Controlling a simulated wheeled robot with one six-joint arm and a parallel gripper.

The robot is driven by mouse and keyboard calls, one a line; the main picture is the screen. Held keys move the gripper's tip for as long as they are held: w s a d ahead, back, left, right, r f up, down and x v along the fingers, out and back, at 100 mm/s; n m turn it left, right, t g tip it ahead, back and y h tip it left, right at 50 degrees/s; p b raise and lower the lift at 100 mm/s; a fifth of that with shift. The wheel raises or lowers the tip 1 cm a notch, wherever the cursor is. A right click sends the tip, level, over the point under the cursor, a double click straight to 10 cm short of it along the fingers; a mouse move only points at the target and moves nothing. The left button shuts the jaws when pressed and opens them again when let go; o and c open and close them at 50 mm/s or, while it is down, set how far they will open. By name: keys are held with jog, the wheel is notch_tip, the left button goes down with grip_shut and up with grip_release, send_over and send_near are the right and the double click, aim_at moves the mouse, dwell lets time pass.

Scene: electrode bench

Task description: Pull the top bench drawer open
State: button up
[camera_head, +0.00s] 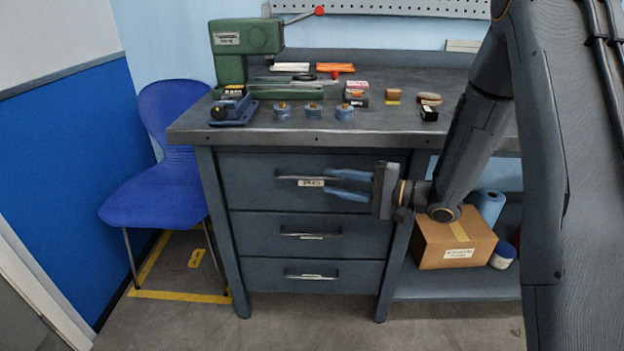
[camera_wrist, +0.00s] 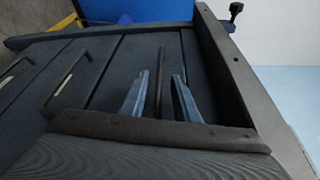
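The top drawer (camera_head: 248,170) is the uppermost of three dark grey drawers under the bench, and its front looks flush with the frame. Its bar handle (camera_head: 288,174) has a pale label below it. My gripper (camera_head: 324,181) reaches in from the right, its two blue fingers at the handle's right part. In the wrist view, the handle (camera_wrist: 159,95) lies between the fingers of my gripper (camera_wrist: 160,76), with gaps on both sides. The fingers are open and not closed on the bar.
The bench top (camera_head: 230,138) overhangs the drawers and holds a green press (camera_head: 232,60) and several small parts. A blue chair (camera_head: 170,180) stands at left. A cardboard box (camera_head: 435,245) sits on the lower shelf at right. The floor before the drawers is clear.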

aim_at(316, 179)
jog(key=x, duration=0.7)
jog(key=shift+b, duration=0.35)
jog(key=shift+c, duration=0.3)
grip_shut()
jog(key=shift+f, duration=0.1)
